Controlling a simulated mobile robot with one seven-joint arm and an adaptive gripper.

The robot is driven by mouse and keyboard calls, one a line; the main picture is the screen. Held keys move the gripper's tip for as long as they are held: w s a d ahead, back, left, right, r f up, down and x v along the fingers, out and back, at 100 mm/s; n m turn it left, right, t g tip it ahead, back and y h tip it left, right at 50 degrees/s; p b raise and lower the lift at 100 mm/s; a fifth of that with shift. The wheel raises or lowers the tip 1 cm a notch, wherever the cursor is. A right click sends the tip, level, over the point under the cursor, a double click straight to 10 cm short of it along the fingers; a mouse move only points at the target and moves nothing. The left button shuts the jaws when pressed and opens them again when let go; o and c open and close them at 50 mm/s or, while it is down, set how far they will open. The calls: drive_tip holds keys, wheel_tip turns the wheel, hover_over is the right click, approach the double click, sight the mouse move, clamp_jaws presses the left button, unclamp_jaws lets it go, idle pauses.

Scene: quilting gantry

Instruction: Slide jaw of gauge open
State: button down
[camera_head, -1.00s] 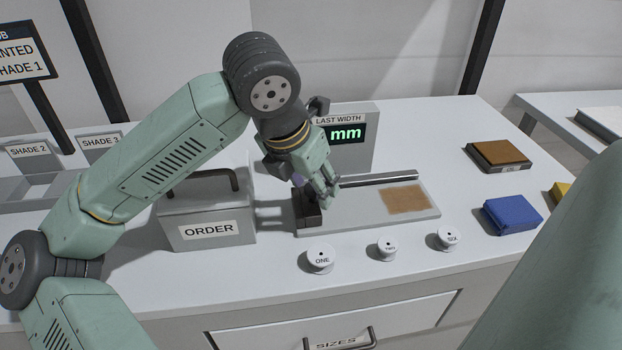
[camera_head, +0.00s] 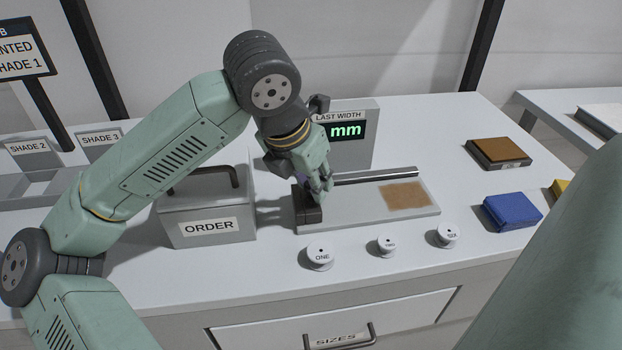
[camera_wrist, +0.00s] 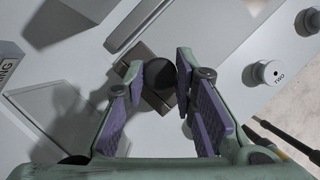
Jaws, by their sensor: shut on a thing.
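The gauge (camera_head: 360,211) is a flat grey plate on the white table with a rail (camera_head: 375,175) along its back edge. Its dark jaw (camera_head: 309,215) is at the plate's left end. A brown patch (camera_head: 405,195) lies on the plate's right part. My gripper (camera_head: 322,192) is down at the jaw. In the wrist view, the jaw's round black knob (camera_wrist: 160,76) sits between the fingertips of my gripper (camera_wrist: 161,72), which is shut on it. The fingers partly hide the jaw in the head view.
A display reading "mm" (camera_head: 345,131) stands behind the gauge. A grey ORDER box (camera_head: 207,226) is at its left. Three white spools (camera_head: 319,257) stand in front. Brown (camera_head: 498,150) and blue (camera_head: 511,212) blocks lie at the right.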

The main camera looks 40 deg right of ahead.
idle(0.4)
drive_tip(key=s+d+b, duration=0.1)
drive_tip(key=d, duration=0.1)
drive_tip(key=s+d+b, duration=0.1)
drive_tip(key=d, duration=0.1)
drive_tip(key=s+d+b, duration=0.1)
drive_tip(key=s+d, duration=0.1)
drive_tip(key=shift+d+f, duration=0.1)
drive_tip(key=shift+d, duration=0.2)
drive_tip(key=shift+s, duration=0.1)
drive_tip(key=c, duration=1.4)
unclamp_jaws()
drive_tip(key=shift+d, duration=0.15)
drive_tip(key=shift+c, duration=0.2)
drive_tip(key=shift+o, duration=0.6)
drive_tip(key=shift+r, duration=0.2)
